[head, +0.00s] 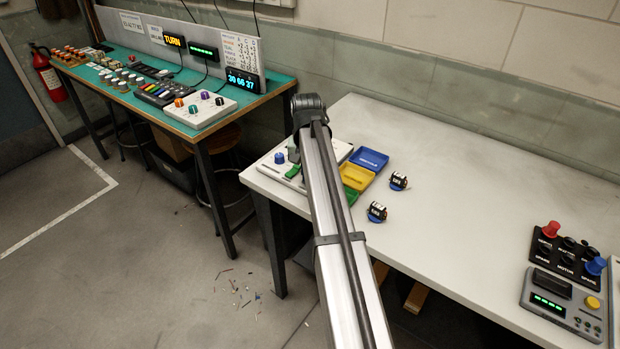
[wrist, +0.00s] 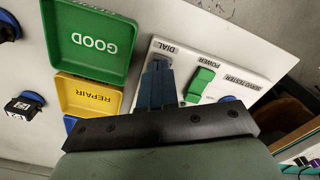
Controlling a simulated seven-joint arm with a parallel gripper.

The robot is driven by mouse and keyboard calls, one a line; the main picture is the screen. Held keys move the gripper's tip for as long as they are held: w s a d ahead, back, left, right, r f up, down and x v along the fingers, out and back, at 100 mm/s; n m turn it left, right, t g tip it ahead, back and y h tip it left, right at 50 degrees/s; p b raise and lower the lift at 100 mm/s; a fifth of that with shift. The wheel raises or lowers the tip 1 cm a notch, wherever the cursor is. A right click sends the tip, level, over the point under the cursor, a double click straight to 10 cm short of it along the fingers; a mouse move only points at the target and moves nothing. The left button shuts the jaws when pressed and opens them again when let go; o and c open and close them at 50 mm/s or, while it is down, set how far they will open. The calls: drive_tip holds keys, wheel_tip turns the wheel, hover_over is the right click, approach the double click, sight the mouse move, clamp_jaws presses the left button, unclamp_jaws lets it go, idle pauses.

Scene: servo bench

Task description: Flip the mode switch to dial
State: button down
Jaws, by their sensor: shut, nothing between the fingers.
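The white servo tester (wrist: 262,78) fills the right of the wrist view, with labels reading DIAL, POWER and SERVO TESTER. My gripper (wrist: 158,68) is shut and empty, its blue-grey fingertips over the panel just below the DIAL label (wrist: 165,46). The mode switch is not clearly visible; the fingers cover the panel there, and I cannot tell whether they touch it. A green power switch (wrist: 200,83) is right of the fingers, and a blue knob (wrist: 229,98) is farther right. In the head view my arm partly hides the tester (head: 338,150).
Green GOOD (wrist: 92,40) and yellow REPAIR (wrist: 88,92) trays stand left of the tester, beside a blue tray (head: 369,159). Two small servos (head: 398,181) lie on the white table (head: 470,190). A grey device (head: 562,304) and black plug panel (head: 566,255) are far right.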

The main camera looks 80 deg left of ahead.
drive_tip(key=shift+f, duration=0.25)
drive_tip(key=shift+r, duration=3.55)
